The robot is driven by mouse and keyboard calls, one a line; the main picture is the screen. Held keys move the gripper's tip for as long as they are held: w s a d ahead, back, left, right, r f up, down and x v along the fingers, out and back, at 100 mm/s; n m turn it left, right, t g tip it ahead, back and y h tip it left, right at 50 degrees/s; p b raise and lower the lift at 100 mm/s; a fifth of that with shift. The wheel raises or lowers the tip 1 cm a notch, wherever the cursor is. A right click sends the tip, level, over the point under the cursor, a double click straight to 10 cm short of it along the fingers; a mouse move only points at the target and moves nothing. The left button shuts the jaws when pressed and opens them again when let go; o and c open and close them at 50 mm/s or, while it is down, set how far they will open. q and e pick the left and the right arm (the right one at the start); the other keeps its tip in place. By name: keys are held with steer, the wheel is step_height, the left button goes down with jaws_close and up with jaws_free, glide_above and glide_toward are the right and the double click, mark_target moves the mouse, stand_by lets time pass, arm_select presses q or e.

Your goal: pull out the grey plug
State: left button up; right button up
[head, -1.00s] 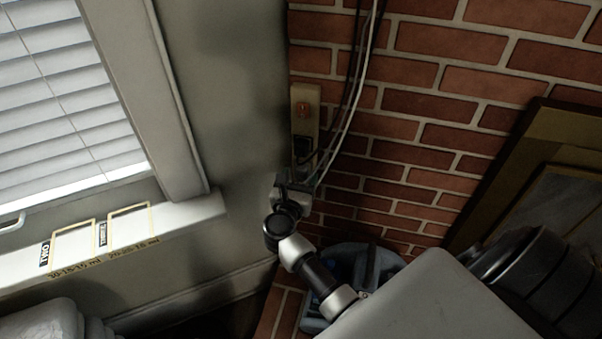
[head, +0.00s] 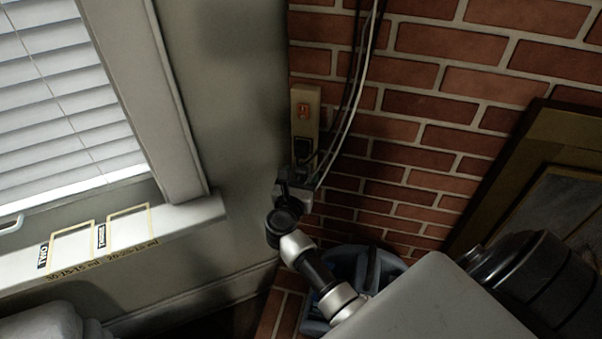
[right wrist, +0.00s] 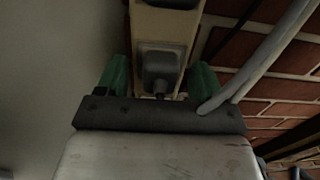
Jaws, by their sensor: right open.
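The grey plug (right wrist: 160,70) sits in the lower part of a beige power strip (right wrist: 170,25), seen in the right wrist view. My right gripper (right wrist: 160,78) is open, with one green fingertip on each side of the plug. I cannot tell whether either finger touches it. In the head view the strip (head: 305,105) is upright in the wall corner, with a red switch and a black plug (head: 302,147) above my right gripper (head: 297,180). The grey plug is hard to make out there behind the gripper. My left gripper is out of view.
A pale cable (right wrist: 262,58) runs past the right finger and up the brick wall (head: 430,105), beside dark cables. A blue-grey container (head: 375,268) stands below my right arm. The windowsill (head: 180,225) is at left and a framed panel (head: 545,190) at right.

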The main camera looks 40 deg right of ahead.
mark_target(300, 177)
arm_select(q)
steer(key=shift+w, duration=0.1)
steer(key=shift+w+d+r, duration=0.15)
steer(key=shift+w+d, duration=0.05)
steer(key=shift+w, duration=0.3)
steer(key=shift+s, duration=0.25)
arm_select(e)
jaws_close()
steer(key=shift+v, duration=0.95)
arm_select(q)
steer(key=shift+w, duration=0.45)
arm_select(e)
steer(key=shift+v, duration=2.05)
